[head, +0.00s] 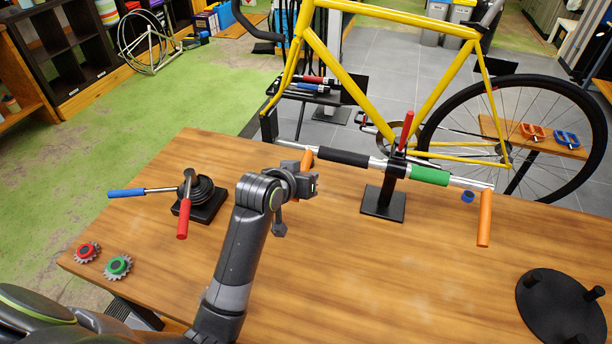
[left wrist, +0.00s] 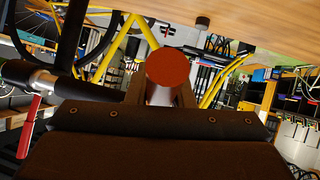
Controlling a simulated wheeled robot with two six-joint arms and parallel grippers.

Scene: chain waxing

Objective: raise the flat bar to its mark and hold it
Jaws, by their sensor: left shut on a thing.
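The flat bar (head: 374,163) runs across a black stand (head: 383,205) in the head view, sloping down slightly to the right. It has a black sleeve, a green sleeve and orange ends. The right orange end (head: 485,220) hangs down. A red lever (head: 406,130) stands up at the stand's clamp. My left gripper (head: 308,180) is shut on the bar's left orange end. In the left wrist view, that end shows as a round orange-red face (left wrist: 167,67) between the jaws. My gripper partly hides this end. No separate mark can be made out. My right gripper is not in view.
On the wooden table (head: 330,275) stand a black base with red and blue levers (head: 203,198), a red cog (head: 87,252), a green cog (head: 118,266) and a round black plate (head: 560,308). A yellow bicycle (head: 345,75) stands behind. The table's front middle is clear.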

